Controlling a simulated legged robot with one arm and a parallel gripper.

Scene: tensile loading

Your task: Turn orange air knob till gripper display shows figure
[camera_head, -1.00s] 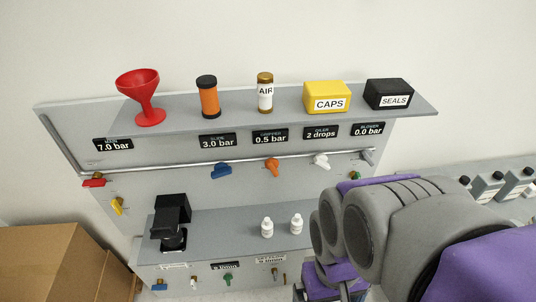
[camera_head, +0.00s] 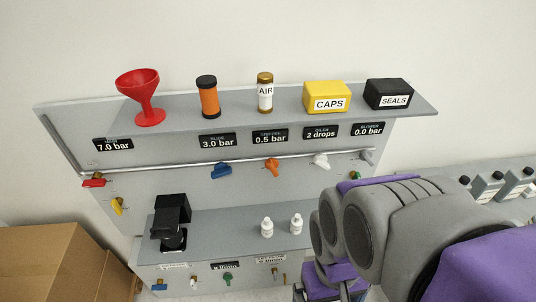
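The orange air knob (camera_head: 272,167) sits on the grey panel, on the pipe line below the gripper display. The gripper display (camera_head: 270,136) is a black plate with small, blurred top text and reads 0.5 bar. My grey and purple arm fills the lower right of the view. My gripper's fingers are not visible; the arm runs down out of the bottom of the frame, well to the right of and apart from the orange knob. Nothing covers the knob.
A blue knob (camera_head: 221,171) and a white knob (camera_head: 321,161) flank the orange one. Two small white bottles (camera_head: 267,227) and a black device (camera_head: 171,222) stand on the lower shelf. A red funnel (camera_head: 139,96) stands on the top shelf. A cardboard box (camera_head: 50,262) is at lower left.

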